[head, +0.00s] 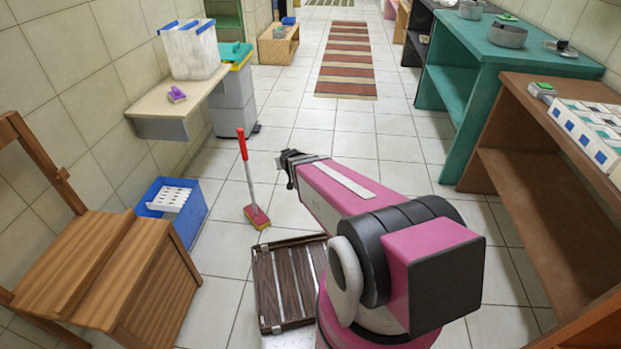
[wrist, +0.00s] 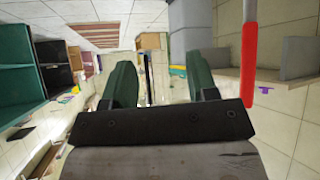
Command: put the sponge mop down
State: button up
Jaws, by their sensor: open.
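The sponge mop (head: 250,180) has a red grip, a grey shaft and a red head with a yellowish sponge. It stands nearly upright with its head on the floor tiles, leaning slightly. My gripper (head: 288,166) is to the right of the mop's shaft in the head view, with a gap between them. In the wrist view the mop's red grip (wrist: 249,60) shows to the right of both green fingers. My gripper (wrist: 162,82) is open there, with nothing held between its fingers.
A slatted wooden rack (head: 262,285) lies on the floor near my base. A blue bin (head: 158,222) and a wooden chair (head: 150,262) stand left. A wall shelf (head: 150,108) is behind them. A brown shelf unit (head: 520,170) lines the right.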

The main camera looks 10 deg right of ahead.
jog(key=s+d+r+g, duration=0.2)
jog(key=s+g, duration=0.1)
jog(key=s, duration=0.3)
jog(key=s+d+r+g, duration=0.2)
jog(key=s+g, duration=0.1)
jog(key=s, duration=0.4)
jog(key=s+d+r+m+g, duration=0.1)
jog(key=s+d+r+g, duration=0.1)
jog(key=s, duration=0.4)
jog(key=shift+s+d+r+g, duration=0.2)
jog(key=shift+s+r+g, duration=0.25)
jog(key=shift+g, duration=0.55)
